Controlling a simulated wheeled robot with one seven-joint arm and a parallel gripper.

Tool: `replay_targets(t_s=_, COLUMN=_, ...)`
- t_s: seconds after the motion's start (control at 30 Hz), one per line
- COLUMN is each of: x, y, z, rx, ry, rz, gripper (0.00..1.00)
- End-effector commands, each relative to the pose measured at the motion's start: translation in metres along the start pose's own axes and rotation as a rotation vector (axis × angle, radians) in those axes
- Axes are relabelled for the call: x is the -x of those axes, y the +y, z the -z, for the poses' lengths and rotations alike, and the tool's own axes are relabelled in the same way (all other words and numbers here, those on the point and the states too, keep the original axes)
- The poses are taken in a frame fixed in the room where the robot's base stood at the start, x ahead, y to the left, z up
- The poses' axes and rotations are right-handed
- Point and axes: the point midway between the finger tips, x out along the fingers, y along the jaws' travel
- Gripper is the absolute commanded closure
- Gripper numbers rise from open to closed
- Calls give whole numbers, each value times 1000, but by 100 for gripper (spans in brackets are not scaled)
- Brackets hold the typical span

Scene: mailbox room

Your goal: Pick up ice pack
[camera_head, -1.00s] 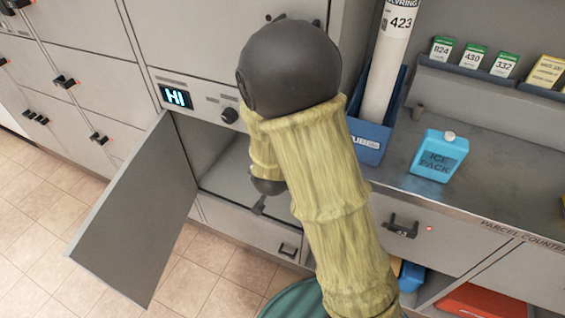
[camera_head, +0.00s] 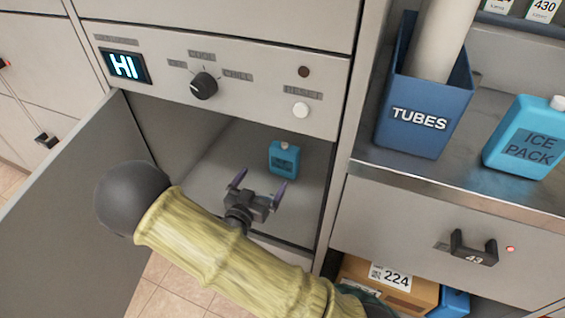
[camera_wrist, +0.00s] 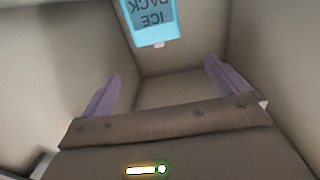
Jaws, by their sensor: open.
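A small blue ice pack (camera_head: 284,158) with a pale cap stands inside the open compartment, toward its right side. In the wrist view the ice pack (camera_wrist: 152,20) is at the top centre, cut off by the frame edge, its lettering upside down. My gripper (camera_head: 257,184) is open at the compartment's mouth, its two purple fingers apart with nothing between them. The ice pack is beyond the fingertips and apart from them. A second, larger-looking blue ice pack (camera_head: 528,138) stands on the counter at the right.
The compartment door (camera_head: 70,215) hangs open at the left. A panel with a "HI" display (camera_head: 124,66) and a black knob (camera_head: 204,86) is above the opening. A blue "TUBES" bin (camera_head: 420,118) stands on the counter. A cardboard box (camera_head: 390,285) sits below it.

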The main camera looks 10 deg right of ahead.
Motion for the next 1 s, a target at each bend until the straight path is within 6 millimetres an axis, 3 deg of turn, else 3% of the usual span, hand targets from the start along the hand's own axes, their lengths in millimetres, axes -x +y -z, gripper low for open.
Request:
replay_targets(t_s=0.37, x=-10, y=0, z=-1, rx=-2, ry=-3, rz=-3, gripper=0)
replay_targets(t_s=1.0, x=-117, y=1, z=-3, rx=-2, ry=-4, rz=-3, gripper=0)
